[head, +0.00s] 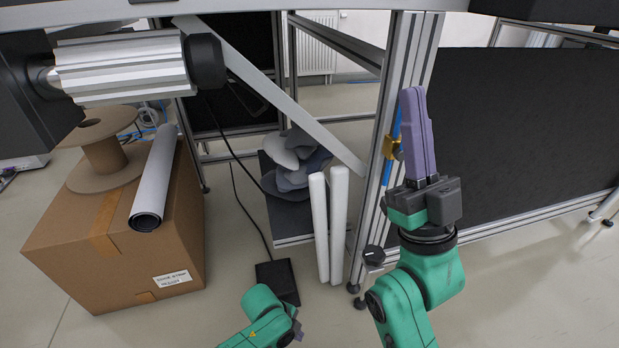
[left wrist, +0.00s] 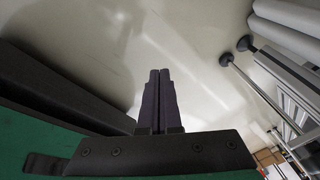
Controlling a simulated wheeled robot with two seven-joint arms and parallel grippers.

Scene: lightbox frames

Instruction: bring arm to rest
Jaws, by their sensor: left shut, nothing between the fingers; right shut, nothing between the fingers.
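My right gripper (head: 413,92) is in the head view at the right of centre. Its purple fingers are together, with nothing between them, and point up in the picture in front of a metal frame post. Its green arm comes up from the bottom edge.
A cardboard box (head: 60,240) stands at the left with a cardboard spool (head: 103,150) and a grey roll (head: 156,180) on it. Two white tubes (head: 338,225) lean by the metal frame (head: 395,120). A black pedal-like block (head: 278,280) lies on the floor. A black panel (head: 530,130) fills the right.

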